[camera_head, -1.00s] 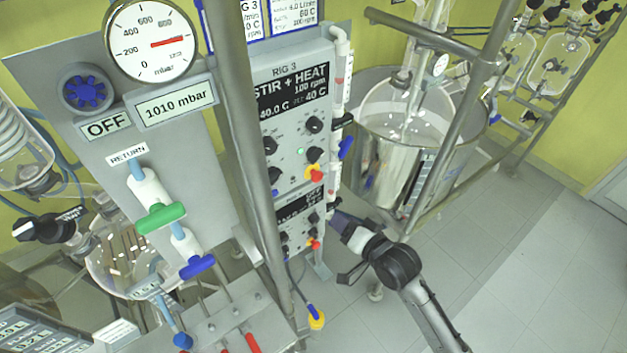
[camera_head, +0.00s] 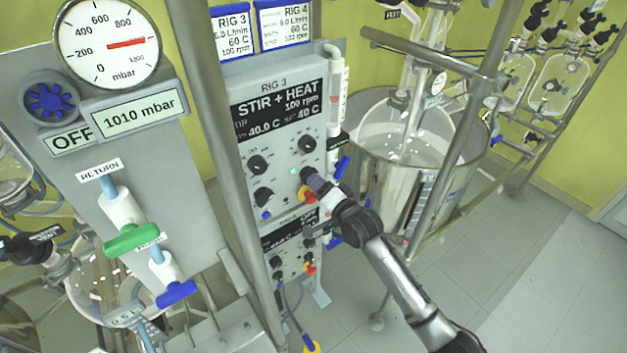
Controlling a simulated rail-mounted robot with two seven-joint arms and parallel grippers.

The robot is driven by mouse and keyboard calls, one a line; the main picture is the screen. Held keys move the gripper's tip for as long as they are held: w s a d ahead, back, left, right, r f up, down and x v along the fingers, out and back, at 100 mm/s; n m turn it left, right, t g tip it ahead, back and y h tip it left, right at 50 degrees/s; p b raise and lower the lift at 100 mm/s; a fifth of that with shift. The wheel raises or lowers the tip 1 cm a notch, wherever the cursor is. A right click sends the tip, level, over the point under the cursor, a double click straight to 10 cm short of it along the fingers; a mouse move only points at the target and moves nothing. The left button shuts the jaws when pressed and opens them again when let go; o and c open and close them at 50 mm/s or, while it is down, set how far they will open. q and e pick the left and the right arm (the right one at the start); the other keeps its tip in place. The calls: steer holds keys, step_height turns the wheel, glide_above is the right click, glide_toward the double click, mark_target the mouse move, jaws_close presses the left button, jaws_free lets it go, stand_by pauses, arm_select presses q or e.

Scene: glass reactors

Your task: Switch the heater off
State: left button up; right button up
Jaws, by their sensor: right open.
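The RIG 3 control box (camera_head: 285,140) is a grey panel marked STIR + HEAT. Its black display (camera_head: 277,110) reads 100 rpm and 40 C. Below are black knobs, two in the upper row (camera_head: 306,145) (camera_head: 258,165) and one at lower left (camera_head: 264,197). A small green light (camera_head: 294,171) is lit between them. A red and yellow switch (camera_head: 306,195) sits at the lower right. Contact cannot be told. My left gripper is not in view.
A second control box (camera_head: 290,245) with knobs and a red-yellow switch sits below. A steel post (camera_head: 222,140) stands left of the panel. A blue-handled valve pipe (camera_head: 338,110) runs along its right edge. A steel vessel (camera_head: 385,190) stands behind at right.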

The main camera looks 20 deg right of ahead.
mark_target(309, 175)
steer(key=shift+x, duration=1.35)
jaws_close()
